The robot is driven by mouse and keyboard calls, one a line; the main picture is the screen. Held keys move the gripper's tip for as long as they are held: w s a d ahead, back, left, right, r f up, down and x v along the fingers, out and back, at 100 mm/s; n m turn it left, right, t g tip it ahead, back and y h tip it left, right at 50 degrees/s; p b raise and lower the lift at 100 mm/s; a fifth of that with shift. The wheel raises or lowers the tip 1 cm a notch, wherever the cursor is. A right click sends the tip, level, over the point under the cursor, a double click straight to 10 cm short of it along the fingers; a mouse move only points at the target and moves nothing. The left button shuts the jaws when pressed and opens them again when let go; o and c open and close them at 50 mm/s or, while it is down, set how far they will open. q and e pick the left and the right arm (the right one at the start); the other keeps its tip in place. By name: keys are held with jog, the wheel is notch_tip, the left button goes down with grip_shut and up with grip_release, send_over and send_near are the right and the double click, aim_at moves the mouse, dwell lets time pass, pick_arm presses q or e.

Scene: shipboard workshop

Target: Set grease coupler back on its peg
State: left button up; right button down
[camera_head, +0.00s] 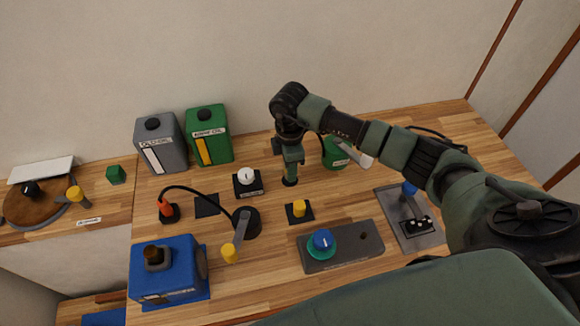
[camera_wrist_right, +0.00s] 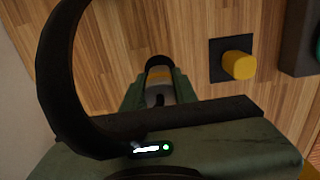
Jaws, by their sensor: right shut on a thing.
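My right gripper (camera_head: 291,178) points down over the middle of the bench, just above or at the wood. It is shut on the grease coupler, which is mostly hidden by the fingers. In the right wrist view a greyish, dark-ended piece (camera_wrist_right: 158,92) shows between the fingers, apparently the coupler. A thick black hose (camera_wrist_right: 52,70) loops across the left of that view. A green drum (camera_head: 332,152) stands right of the gripper, partly behind my arm. I cannot make out the peg for certain. My left gripper is not in view.
A yellow knob (camera_head: 299,208) on a black plate is close in front of the gripper. A white knob (camera_head: 246,175) is to its left. Green (camera_head: 209,140) and grey (camera_head: 160,148) cans stand back left.

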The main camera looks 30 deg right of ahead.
jog(key=shift+f+b, duration=0.7)
jog(key=shift+f, duration=0.4)
jog(key=c, duration=1)
grip_release()
jog(key=shift+c, duration=0.2)
jog(key=shift+r, duration=0.1)
notch_tip(320, 180, up, 8)
jog(key=shift+f+b, duration=0.15)
jog(key=shift+b, duration=0.7)
